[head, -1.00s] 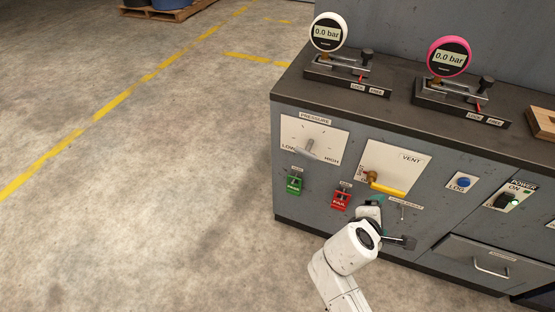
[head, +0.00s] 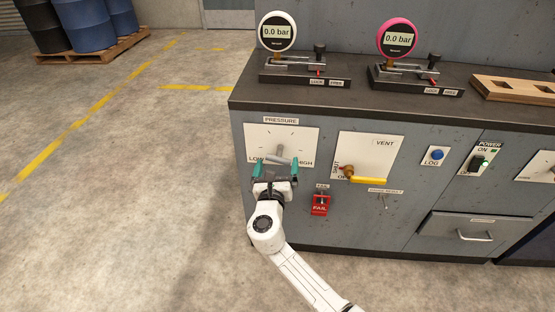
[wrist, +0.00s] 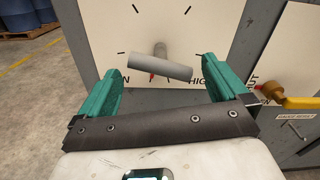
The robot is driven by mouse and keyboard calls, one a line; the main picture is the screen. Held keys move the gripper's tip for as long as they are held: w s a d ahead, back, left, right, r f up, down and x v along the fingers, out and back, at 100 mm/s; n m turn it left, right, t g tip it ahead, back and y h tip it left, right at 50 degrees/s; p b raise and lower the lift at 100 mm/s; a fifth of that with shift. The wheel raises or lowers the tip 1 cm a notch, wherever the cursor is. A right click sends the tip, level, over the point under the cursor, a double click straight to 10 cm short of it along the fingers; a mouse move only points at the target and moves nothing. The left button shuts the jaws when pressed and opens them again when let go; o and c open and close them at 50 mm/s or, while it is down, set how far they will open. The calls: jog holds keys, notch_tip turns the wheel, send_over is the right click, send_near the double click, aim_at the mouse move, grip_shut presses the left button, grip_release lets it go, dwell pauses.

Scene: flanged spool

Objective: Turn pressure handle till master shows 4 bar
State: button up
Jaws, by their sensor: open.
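The pressure handle (head: 279,158) is a grey bar on a white dial plate marked LOW to HIGH. In the wrist view the handle (wrist: 160,66) lies nearly level, tilted slightly down to the right. My gripper (head: 278,168) is open in front of the dial. In the wrist view its green fingers (wrist: 160,85) stand to either side of the handle, apart from it. Two gauges, one white-rimmed (head: 277,32) and one pink-rimmed (head: 397,39), both read 0.0 bar. Which one is the master I cannot tell.
To the right of the dial are the yellow vent lever (head: 368,180), the red FAIL switch (head: 320,204), the blue LOG button (head: 437,155) and the POWER switch (head: 479,162).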

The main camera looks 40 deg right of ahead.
aim_at(279, 155)
jog(key=shift+b+x, duration=0.3)
jog(key=shift+x, duration=1.8)
grip_shut()
